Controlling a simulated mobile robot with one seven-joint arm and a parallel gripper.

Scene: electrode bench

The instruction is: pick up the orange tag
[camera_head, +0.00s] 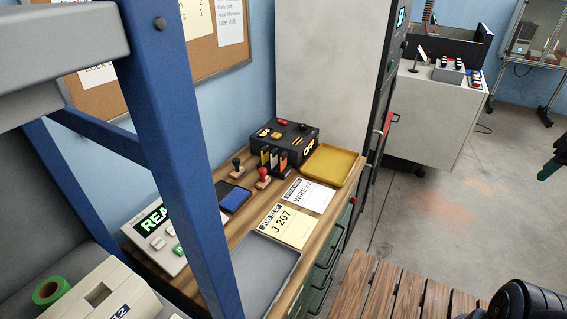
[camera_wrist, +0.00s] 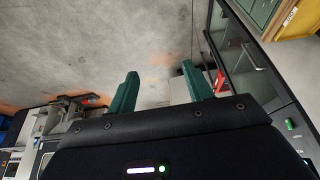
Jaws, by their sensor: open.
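The orange tag (camera_head: 283,163) looks like a small upright piece in a row of tags, in front of the black box on the wooden bench in the head view. Paler tags stand beside it; its lower part is hard to make out. In the wrist view my gripper (camera_wrist: 160,70) has its two green fingers spread apart with nothing between them. A dark green part of it shows at the right edge of the head view, over the floor and far right of the bench. The tag is not visible in the wrist view.
Black box (camera_head: 287,134) with switches, yellow tray (camera_head: 331,164), grey tray (camera_head: 265,270), stamps (camera_head: 263,178), blue pad (camera_head: 235,200) and paper cards (camera_head: 283,226) crowd the bench. A blue post (camera_head: 180,150) crosses the view left. A tall cabinet (camera_head: 320,70) stands behind. The floor at right is open.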

